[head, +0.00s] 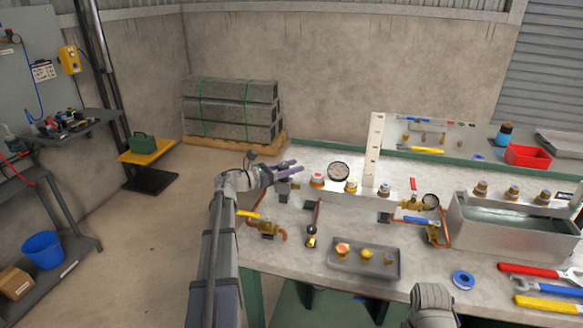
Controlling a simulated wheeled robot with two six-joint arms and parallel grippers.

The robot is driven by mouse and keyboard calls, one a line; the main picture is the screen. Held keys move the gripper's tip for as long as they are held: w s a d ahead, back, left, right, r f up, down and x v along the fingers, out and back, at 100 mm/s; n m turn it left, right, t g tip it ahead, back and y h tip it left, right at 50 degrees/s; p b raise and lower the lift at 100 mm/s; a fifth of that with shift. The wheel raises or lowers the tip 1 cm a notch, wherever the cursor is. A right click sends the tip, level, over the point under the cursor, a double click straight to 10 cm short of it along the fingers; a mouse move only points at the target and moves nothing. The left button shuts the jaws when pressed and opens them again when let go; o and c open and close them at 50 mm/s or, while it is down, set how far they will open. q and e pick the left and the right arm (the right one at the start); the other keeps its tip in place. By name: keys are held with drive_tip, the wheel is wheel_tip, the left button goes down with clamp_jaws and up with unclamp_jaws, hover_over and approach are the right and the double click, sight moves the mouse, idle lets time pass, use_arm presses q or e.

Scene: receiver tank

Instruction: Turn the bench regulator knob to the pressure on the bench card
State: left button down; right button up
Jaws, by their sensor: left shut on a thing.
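My left gripper (287,169) is at the back left of the bench (300,253), its purple fingers pointing right. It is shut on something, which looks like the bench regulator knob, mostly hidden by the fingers. A small dark grey fitting (284,190) shows just below the fingers. A round white-faced gauge (338,172) stands to the right of the gripper; its reading is too small to tell. I cannot make out the bench card. My right gripper is out of view; part of my right arm shows at the bottom.
A grey tray (361,271) with brass fittings lies at the front. A brass valve with a yellow handle (266,228) sits below the left gripper. A metal tank (510,228), blue tape (463,280) and wrenches (545,287) are at right. A white post (373,150) rises behind.

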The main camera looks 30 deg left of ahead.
use_arm(q)
drive_tip(key=shift+c, duration=1.8)
unclamp_jaws()
drive_tip(key=v, duration=0.7)
drive_tip(key=shift+s+a, duration=0.2)
drive_tip(key=shift+s, duration=0.1)
